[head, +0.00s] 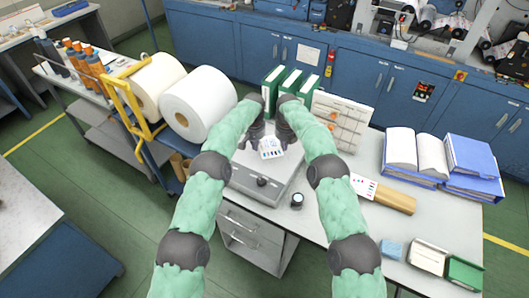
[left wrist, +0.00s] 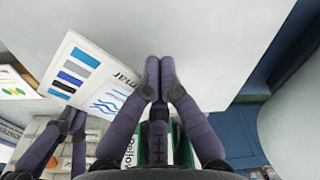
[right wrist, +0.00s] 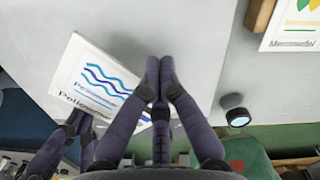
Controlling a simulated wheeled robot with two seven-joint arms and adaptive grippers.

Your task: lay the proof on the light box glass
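The proof (head: 271,148), a white sheet with blue wave lines, blue bars and lettering, is over the glass of the light box (head: 262,186). It appears to lie flat on the glass; a small gap cannot be ruled out. It also shows in the left wrist view (left wrist: 88,72) and the right wrist view (right wrist: 95,75). My left gripper (head: 258,134) and right gripper (head: 284,134) are side by side above its far part. In both wrist views the fingertips meet over bare grey surface, with no sheet visible between them. The fingers hide part of the proof.
Green binders (head: 283,88) stand just behind the grippers, with a sample board (head: 340,118) to their right. A small dark round item (head: 297,201) is right of the light box. White rolls (head: 198,103) stand left.

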